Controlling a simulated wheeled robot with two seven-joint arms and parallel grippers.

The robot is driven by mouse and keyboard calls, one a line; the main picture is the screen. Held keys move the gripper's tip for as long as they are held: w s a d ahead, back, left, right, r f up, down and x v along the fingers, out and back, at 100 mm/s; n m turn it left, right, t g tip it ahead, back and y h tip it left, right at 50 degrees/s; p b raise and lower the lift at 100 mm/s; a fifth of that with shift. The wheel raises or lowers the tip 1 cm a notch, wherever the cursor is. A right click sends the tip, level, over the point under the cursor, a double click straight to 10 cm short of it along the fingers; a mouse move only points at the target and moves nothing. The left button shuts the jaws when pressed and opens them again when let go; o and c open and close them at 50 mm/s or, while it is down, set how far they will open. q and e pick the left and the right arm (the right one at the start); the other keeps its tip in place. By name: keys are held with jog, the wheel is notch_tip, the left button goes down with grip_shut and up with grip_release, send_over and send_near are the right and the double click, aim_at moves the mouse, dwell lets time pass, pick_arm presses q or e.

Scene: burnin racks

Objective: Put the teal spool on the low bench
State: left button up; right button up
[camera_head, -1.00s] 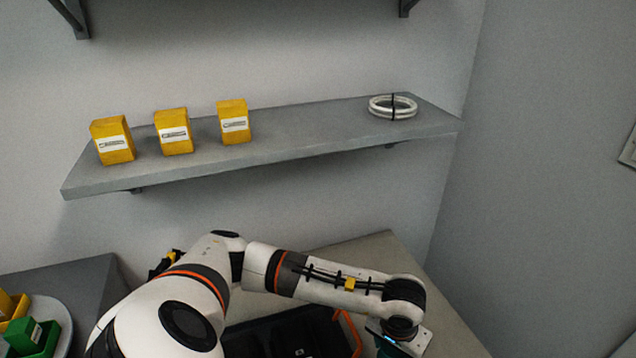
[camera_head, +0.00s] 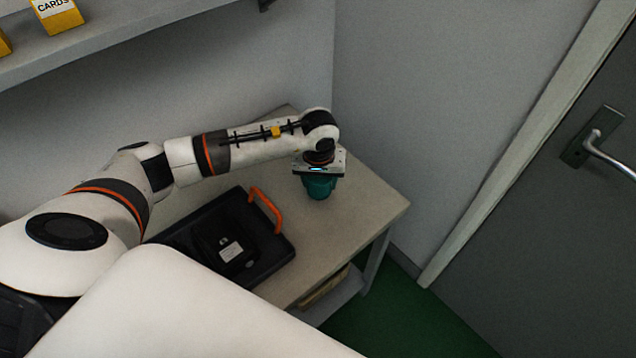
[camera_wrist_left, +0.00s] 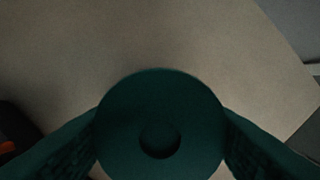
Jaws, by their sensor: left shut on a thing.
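The teal spool (camera_head: 321,189) is at the far right part of the beige bench (camera_head: 362,206), under my left wrist. My left gripper (camera_head: 317,177) points down and is shut on the spool. In the left wrist view the spool (camera_wrist_left: 160,100) shows end-on as a round disc with a dark centre hole, between the two fingers. The bench top (camera_wrist_left: 150,35) lies behind it. I cannot tell whether the spool touches the bench. My right gripper is not in view.
A black case (camera_head: 273,256) with an orange handle (camera_head: 266,208) lies on the bench, left of the spool. Walls rise behind the bench. A wall shelf (camera_head: 110,38) with yellow boxes is at upper left. A grey door (camera_head: 560,240) stands at right. The bench's right corner is clear.

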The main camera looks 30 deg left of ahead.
aim_at(319, 187)
pick_arm(q)
notch_tip(319, 187, down, 2)
jog(key=shift+f, duration=0.6)
jog(key=o, duration=1.1)
jog(key=shift+r, duration=0.3)
jog(key=r, duration=0.3)
jog(key=s+r+b, duration=0.1)
jog(key=r, duration=0.7)
jog(key=shift+s+d+r, duration=0.25)
jog(key=shift+s+d, duration=0.1)
